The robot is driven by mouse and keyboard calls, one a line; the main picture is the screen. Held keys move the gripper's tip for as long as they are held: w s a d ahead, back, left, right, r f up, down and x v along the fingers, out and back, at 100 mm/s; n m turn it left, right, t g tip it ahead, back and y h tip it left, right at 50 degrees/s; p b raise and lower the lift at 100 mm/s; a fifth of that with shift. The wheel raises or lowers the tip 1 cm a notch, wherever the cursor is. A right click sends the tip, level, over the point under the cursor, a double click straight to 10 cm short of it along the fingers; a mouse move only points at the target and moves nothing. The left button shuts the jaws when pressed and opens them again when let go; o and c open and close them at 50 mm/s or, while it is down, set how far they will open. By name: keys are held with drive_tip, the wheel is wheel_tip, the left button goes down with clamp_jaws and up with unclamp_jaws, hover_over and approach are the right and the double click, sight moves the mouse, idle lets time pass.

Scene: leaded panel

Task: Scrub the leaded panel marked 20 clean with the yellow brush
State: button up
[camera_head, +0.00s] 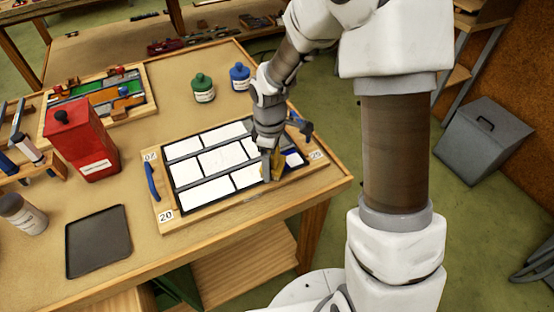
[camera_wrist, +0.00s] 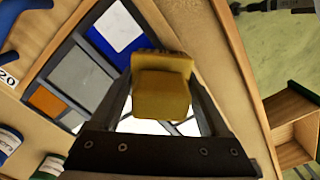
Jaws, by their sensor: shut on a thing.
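The leaded panel (camera_head: 202,186) lies in a wooden frame marked 20 on the bench, with dark lead lines between its panes. Most panes look white in the head view. In the wrist view, the panel (camera_wrist: 80,66) shows a blue pane partly covered in white, a grey pane, an orange pane and white patches. My gripper (camera_head: 270,172) is over the right end of the panel, pointing down. It is shut on the yellow brush (camera_wrist: 162,88), which also shows in the head view (camera_head: 276,170). The brush's contact with the glass is hidden.
Blue clamps sit at the frame's left (camera_head: 153,182) and right ends. Behind stand a green bottle (camera_head: 203,90) and a blue bottle (camera_head: 240,77). A red can (camera_head: 84,146), a dark tray (camera_head: 98,241) and a jar (camera_head: 22,214) are at left. The bench edge is close in front.

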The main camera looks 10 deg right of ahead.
sight(248, 151)
drive_tip(key=shift+s+a, duration=0.1)
drive_tip(key=shift+a, duration=0.15)
drive_tip(key=shift+s+a, duration=0.2)
drive_tip(key=shift+a, duration=0.35)
drive_tip(key=shift+s+a, duration=0.15)
drive_tip(key=shift+a, duration=0.35)
drive_tip(key=shift+w, duration=0.1)
drive_tip(key=shift+w+a, duration=0.25)
drive_tip(key=shift+w, duration=0.45)
drive_tip(key=shift+w+a, duration=0.2)
drive_tip(key=shift+w, duration=0.45)
drive_tip(key=shift+w+a, duration=0.25)
drive_tip(key=shift+w, duration=0.5)
drive_tip(key=shift+w+a, duration=0.2)
drive_tip(key=shift+w, duration=0.5)
drive_tip(key=shift+w+a+p, duration=0.15)
drive_tip(key=shift+w+a, duration=0.1)
drive_tip(key=shift+w, duration=0.5)
drive_tip(key=shift+w+a+p, duration=0.15)
drive_tip(key=shift+w+a, duration=0.1)
drive_tip(key=shift+w, duration=0.45)
